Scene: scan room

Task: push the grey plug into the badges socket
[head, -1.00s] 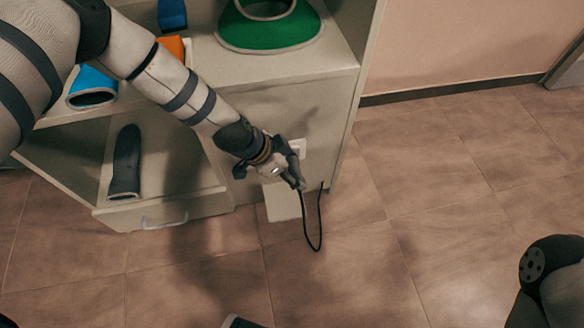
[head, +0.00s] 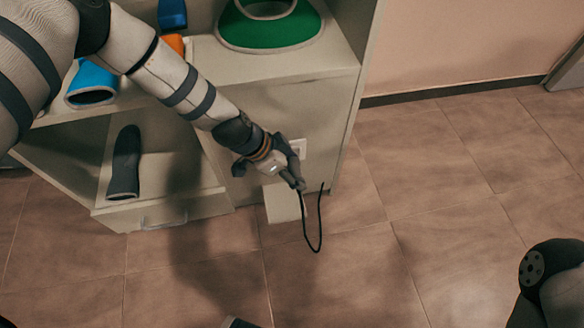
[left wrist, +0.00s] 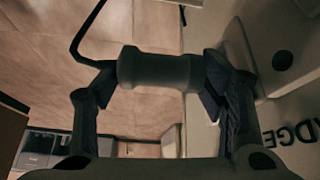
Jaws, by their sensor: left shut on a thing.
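My left gripper (head: 294,182) is low in front of the pale cabinet's side panel, beside a white wall plate (head: 299,147). In the left wrist view the gripper (left wrist: 158,82) is shut on the grey plug (left wrist: 158,69), a dark cylinder lying across between the fingers. A black cable (head: 317,246) hangs from the plug in a loop. The badges socket (left wrist: 283,60) shows in the left wrist view as a dark round hole in a pale plate, with partly cut-off lettering "DGE" beside it. The plug is apart from this hole. My right gripper is not in view.
The cabinet (head: 345,100) has an open lower compartment with a dark tube-shaped object (head: 125,165). A green oval object (head: 268,32) lies on its top, with blue and orange items to the left. A pale block (head: 283,204) is low under the gripper.

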